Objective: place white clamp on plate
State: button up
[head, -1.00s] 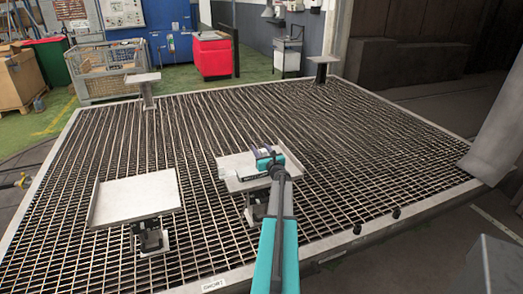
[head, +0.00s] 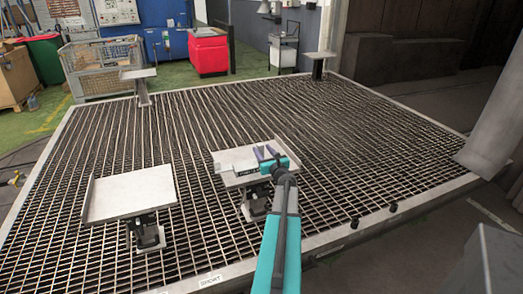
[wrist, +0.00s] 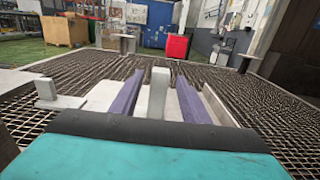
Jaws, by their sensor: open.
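My gripper (head: 265,153) is open over the right-hand plate (head: 228,160), its two purple fingers spread apart. In the wrist view the fingers of my gripper (wrist: 160,76) stand on either side of a pale upright block (wrist: 158,92), which looks like part of the white clamp; a clear hold on it does not show. A light and dark piece, probably the clamp (head: 240,172), lies on this plate at its front edge, partly hidden by my gripper. The left-hand plate (head: 130,193) is empty, with a raised rim on its left side.
Both plates stand on posts on a dark grating (head: 330,150) with a pale frame. Two more small posts with flat tops stand at the back left (head: 138,74) and back right (head: 318,55). A wire crate (head: 103,68) and a red bin (head: 208,53) are beyond the grating.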

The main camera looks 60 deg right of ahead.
jog(key=shift+b+v, duration=0.5)
jog(key=shift+v, duration=1.75)
